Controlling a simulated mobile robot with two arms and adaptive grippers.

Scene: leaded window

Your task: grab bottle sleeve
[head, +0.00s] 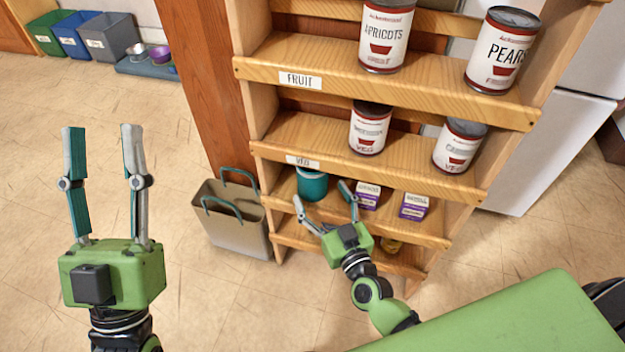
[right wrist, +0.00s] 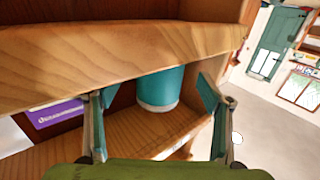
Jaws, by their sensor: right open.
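A teal cylinder (head: 312,184), which appears to be the bottle sleeve, stands upright on the shelf below the VEG label, at its left end. In the right wrist view the teal cylinder (right wrist: 160,88) stands beyond and between my fingers, its upper part hidden by the shelf board above. My right gripper (head: 320,191) is open and empty in front of that shelf, with its fingers pointing toward the cylinder; no contact shows. My left gripper (head: 102,129) is open and empty, raised over the floor at the left, away from the shelf.
Purple-and-white boxes (head: 414,206) stand right of the cylinder. Large cans (head: 370,128) fill the shelves above. The shelf board (right wrist: 120,55) hangs close above my right gripper. A beige bin with teal handles (head: 234,222) stands left of the unit.

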